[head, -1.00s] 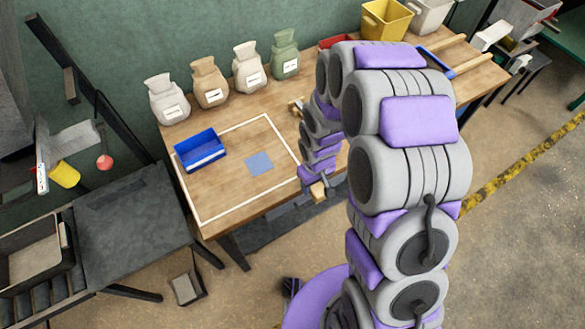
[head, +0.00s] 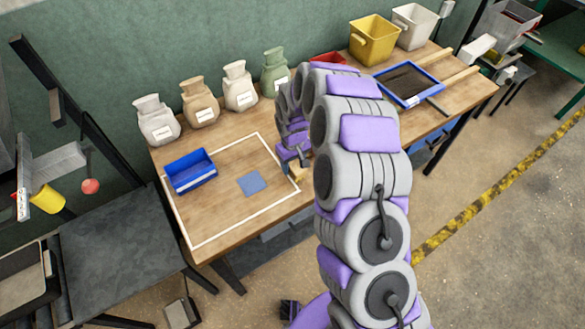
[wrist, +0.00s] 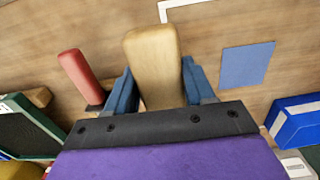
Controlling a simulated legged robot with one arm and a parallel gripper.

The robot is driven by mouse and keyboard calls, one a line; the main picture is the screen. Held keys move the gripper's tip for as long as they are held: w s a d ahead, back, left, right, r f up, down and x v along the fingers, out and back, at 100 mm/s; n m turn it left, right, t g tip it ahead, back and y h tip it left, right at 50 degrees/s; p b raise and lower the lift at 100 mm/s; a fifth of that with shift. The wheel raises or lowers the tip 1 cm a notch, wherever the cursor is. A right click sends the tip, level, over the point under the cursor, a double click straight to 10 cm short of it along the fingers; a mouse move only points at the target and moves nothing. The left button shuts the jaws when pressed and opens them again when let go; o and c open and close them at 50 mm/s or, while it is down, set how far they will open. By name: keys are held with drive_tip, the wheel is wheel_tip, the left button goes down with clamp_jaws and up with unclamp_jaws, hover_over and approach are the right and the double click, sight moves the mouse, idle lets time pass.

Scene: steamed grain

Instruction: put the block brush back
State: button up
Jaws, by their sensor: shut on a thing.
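My gripper (wrist: 157,78) is shut on the block brush (wrist: 152,48), a tan, rounded wooden block between the two blue fingers in the wrist view. In the head view my gripper (head: 294,164) is over the wooden table, near the right edge of the white outlined area, with the tan brush (head: 298,173) partly showing below it. A flat blue square (head: 251,183) lies inside the outline, left of the gripper; it also shows right of the brush in the wrist view (wrist: 247,65). Whether the brush touches the table I cannot tell.
A blue bin (head: 190,171) stands at the outline's left. Several sacks (head: 240,87) line the back. A red-handled tool (wrist: 77,72) lies beside the gripper. A blue-framed tray (head: 410,84) and yellow bin (head: 374,40) are at the right.

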drive_tip(key=shift+w+a, duration=0.1)
drive_tip(key=shift+w, duration=0.15)
wheel_tip(320, 180, down, 4)
drive_tip(key=shift+r+b, duration=0.1)
drive_tip(key=shift+b, duration=0.5)
drive_tip(key=shift+r, duration=0.1)
drive_tip(key=o, duration=0.9)
drive_tip(key=shift+o, duration=0.2)
